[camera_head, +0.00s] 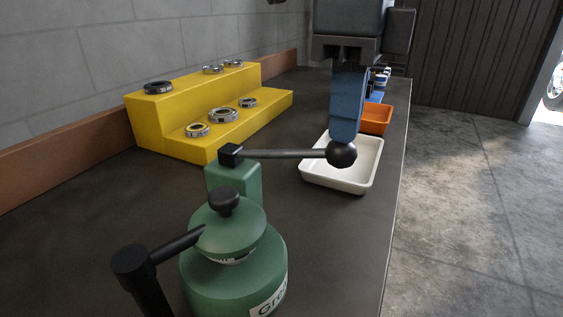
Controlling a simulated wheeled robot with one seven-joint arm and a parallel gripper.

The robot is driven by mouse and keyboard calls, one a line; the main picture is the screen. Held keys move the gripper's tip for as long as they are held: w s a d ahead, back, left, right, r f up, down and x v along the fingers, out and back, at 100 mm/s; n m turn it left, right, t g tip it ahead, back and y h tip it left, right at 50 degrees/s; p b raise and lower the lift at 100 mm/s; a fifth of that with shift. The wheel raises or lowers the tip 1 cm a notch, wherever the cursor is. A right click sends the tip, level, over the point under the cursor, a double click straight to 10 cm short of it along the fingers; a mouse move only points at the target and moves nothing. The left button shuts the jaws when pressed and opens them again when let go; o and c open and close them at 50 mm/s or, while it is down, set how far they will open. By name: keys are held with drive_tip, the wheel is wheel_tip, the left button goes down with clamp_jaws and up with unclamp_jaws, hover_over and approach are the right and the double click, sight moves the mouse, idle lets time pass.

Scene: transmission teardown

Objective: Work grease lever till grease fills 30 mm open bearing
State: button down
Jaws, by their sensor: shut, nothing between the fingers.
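The green grease packer (235,275) stands in the front of the view, with a "Grea..." label partly cut off by the frame edge. Its lever (285,154) runs out to the right, roughly level, from a black block on the green post, and ends in a black ball knob (342,154). A green cone (232,228) with a black knob on top sits over the packer. A thin silvery edge, perhaps the bearing (233,258), shows under it; grease in it cannot be seen. My gripper (345,138) points down, shut and empty, with its blue fingertips right at the ball knob, seemingly touching its top.
A yellow stepped stand (185,120) holds several bearings at the back left. A white tray (310,180) lies below and behind the knob, with an orange bin (377,118) farther back. A black bent handle (135,262) juts out front left. The bench's right edge is near the tray.

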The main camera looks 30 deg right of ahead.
sight(342, 148)
drive_tip(key=shift+f, duration=0.1)
wheel_tip(342, 148, down, 6)
drive_tip(key=b, duration=0.6)
drive_tip(key=shift+f, duration=0.2)
idle(0.3)
drive_tip(key=shift+r, duration=0.1)
wheel_tip(342, 148, up, 8)
drive_tip(key=p, duration=0.4)
drive_tip(key=shift+r+p, duration=0.15)
drive_tip(key=shift+p, duration=0.15)
